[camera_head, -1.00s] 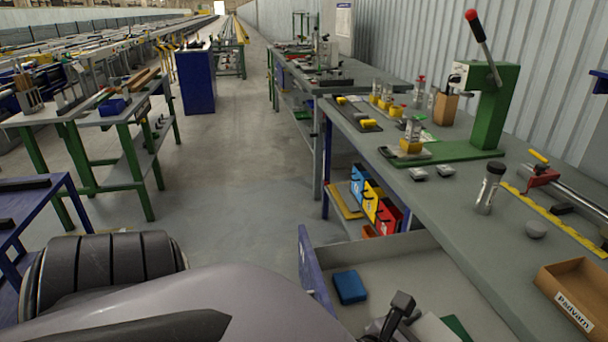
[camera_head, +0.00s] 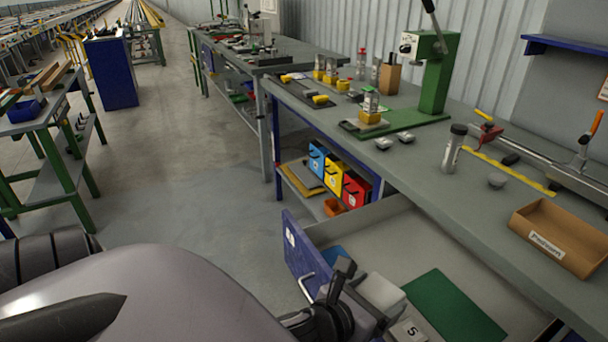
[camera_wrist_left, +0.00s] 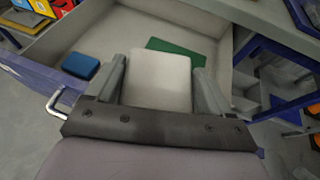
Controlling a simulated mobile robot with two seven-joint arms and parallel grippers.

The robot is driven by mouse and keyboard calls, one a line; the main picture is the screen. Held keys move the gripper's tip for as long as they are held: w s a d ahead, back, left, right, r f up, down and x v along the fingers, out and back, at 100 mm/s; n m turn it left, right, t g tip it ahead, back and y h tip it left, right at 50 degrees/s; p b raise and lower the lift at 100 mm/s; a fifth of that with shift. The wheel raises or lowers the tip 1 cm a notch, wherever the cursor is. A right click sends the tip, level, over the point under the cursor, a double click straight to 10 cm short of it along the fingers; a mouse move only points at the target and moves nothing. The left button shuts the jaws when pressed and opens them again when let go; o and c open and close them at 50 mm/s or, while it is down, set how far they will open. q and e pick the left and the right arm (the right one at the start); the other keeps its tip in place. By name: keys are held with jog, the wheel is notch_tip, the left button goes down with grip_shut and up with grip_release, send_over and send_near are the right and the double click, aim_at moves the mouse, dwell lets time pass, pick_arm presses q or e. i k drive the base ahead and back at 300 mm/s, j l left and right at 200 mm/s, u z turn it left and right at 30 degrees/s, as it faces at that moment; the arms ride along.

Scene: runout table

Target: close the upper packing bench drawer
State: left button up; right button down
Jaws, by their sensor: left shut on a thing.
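The packing bench drawer (camera_head: 370,225) is open, pulled out from under the bench top. Its blue front (camera_head: 298,250) faces left and has a silver handle (camera_head: 306,286), which also shows at the left of the left wrist view (camera_wrist_left: 55,103). My left gripper (camera_head: 345,285) is at the drawer front, over its edge. In the left wrist view its two fingers flank a whitish block (camera_wrist_left: 160,80), and it is shut on this block. The handle lies outside the fingers. A blue box (camera_wrist_left: 80,65) and a green flat piece (camera_head: 450,305) lie in the drawer. My right gripper is not in view.
The bench top (camera_head: 430,185) carries a green press (camera_head: 435,75), a dark-capped cylinder (camera_head: 454,147) and a cardboard tray (camera_head: 560,235). Coloured bins (camera_head: 335,172) stand on a shelf below. The floor (camera_head: 190,180) left of the drawer is clear.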

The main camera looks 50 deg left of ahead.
aim_at(393, 238)
jog(key=k+j, duration=0.1)
jog(key=j, duration=0.2)
jog(key=k+j+z, duration=0.15)
jog(key=j, duration=0.2)
jog(key=j+z, duration=0.1)
jog(key=j, duration=0.45)
jog(key=k+j, duration=0.1)
jog(key=j, duration=0.4)
jog(key=j+z, duration=0.15)
jog(key=j, duration=0.4)
jog(key=k+j, duration=0.15)
jog(key=j, duration=0.35)
jog(key=k+j+z, duration=0.15)
jog(key=j, duration=0.4)
